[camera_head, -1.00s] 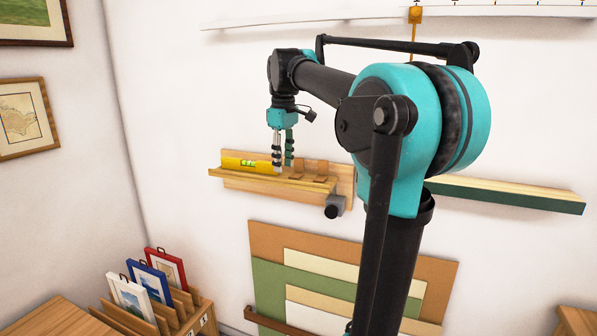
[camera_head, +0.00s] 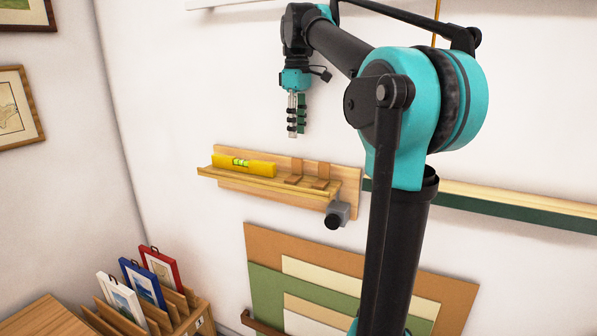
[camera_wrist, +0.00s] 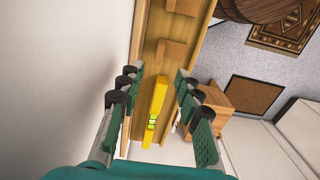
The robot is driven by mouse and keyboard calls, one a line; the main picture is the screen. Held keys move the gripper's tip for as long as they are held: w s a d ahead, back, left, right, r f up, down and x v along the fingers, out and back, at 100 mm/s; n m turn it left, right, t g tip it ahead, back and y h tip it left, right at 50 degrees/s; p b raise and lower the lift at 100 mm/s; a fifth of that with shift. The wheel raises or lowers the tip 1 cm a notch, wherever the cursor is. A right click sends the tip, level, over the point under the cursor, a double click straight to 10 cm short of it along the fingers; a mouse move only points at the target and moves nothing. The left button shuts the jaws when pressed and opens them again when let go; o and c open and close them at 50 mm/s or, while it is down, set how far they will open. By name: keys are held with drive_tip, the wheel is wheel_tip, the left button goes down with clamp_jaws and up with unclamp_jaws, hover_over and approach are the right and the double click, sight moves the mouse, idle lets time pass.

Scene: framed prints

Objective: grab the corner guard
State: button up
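Two brown angled pieces stand on the wooden wall shelf (camera_head: 270,187): one nearer the middle (camera_head: 295,171), one nearer the right end (camera_head: 322,176). They look like corner guards, but I cannot tell for sure. They also show as brown blocks in the wrist view, at the upper middle (camera_wrist: 172,53) and the top edge (camera_wrist: 184,6). My gripper (camera_head: 297,130) hangs above the shelf, apart from it. In the wrist view my gripper (camera_wrist: 158,78) has its two green fingers spread wide, with nothing held.
A yellow spirit level (camera_head: 245,167) lies on the shelf's left part and shows below the fingers in the wrist view (camera_wrist: 153,110). A dark round-ended fitting (camera_head: 336,219) hangs under the shelf's right end. A long green-fronted ledge (camera_head: 500,211) is to the right.

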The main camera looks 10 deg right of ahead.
sight(297, 160)
wheel_tip(297, 160, down, 10)
drive_tip(key=shift+f, duration=0.25)
clamp_jaws()
idle(0.5)
